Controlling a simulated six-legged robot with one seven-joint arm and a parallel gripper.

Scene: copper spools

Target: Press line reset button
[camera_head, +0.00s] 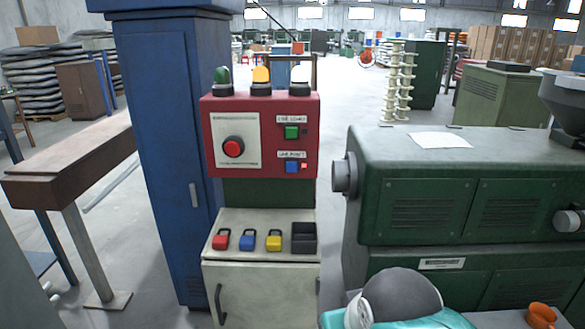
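A red control box (260,107) stands on a cabinet in the middle of the view. A big red round button (233,147) sits on its pale left plate. On the right are a green square button (292,132) and, below it, a blue square button (292,167), with a small red light (304,166) beside the blue one. Each square button has a small white label above it, too small to read surely. Green, amber and white lamps (261,77) stand on top. My gripper is not in view.
The beige cabinet (240,290) below holds red, blue and yellow padlocks (247,240) and a black tray (304,228). A tall blue cabinet (165,120) stands left, a green machine (450,165) right. A bench (75,160) is at far left. Grey floor (110,225) shows between bench and blue cabinet.

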